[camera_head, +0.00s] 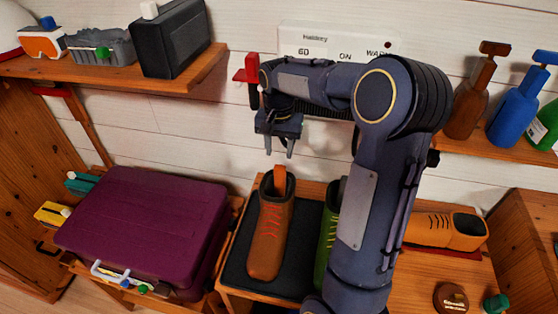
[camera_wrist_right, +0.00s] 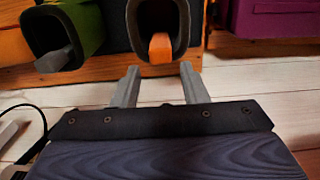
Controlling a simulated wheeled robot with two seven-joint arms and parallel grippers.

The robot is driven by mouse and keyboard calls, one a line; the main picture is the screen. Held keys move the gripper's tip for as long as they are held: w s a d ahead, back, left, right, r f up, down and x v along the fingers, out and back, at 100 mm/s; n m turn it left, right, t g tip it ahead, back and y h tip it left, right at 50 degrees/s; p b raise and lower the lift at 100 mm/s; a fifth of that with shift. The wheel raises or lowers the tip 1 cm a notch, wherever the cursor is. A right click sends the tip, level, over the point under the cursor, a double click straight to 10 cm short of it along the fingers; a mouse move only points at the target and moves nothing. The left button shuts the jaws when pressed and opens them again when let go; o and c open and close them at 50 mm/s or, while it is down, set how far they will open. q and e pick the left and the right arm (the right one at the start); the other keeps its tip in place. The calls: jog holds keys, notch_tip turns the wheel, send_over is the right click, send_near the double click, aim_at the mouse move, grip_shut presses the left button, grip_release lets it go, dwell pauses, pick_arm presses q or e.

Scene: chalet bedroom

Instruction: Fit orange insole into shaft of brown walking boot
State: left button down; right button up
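The brown walking boot (camera_head: 267,240) with red laces stands on a dark mat (camera_head: 240,268), its shaft opening towards the wall. The orange insole (camera_head: 280,176) is in the boot's shaft, with its top end sticking up at the opening. In the right wrist view the insole (camera_wrist_right: 160,47) shows inside the dark shaft opening of the boot (camera_wrist_right: 136,40). How deep it sits is hidden. My right gripper (camera_head: 279,152) is open and empty, above the insole and apart from it. Its two fingers (camera_wrist_right: 159,86) are spread in the wrist view. My left gripper is not in view.
A green boot (camera_head: 325,245) with a grey insole stands just right, partly behind my right arm. An orange-tan boot (camera_head: 428,229) is farther right. A purple suitcase (camera_head: 145,225) lies left. Shelves hold a black box (camera_head: 172,40) and bottles (camera_head: 515,105).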

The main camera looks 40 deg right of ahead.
jog(key=shift+r, duration=0.45)
jog(key=s+a+r+n+t+y, duration=0.25)
jog(key=s+a+r+n, duration=0.25)
jog(key=s+a, duration=0.6)
jog(key=s+a+f+n+t+y, duration=0.1)
jog(key=s+a+f+n+t, duration=0.2)
jog(key=s+a, duration=0.3)
jog(key=s, duration=0.4)
jog(key=shift+s+a+f+n, duration=0.15)
jog(key=shift+s+a+n, duration=0.05)
jog(key=shift+a+n, duration=0.15)
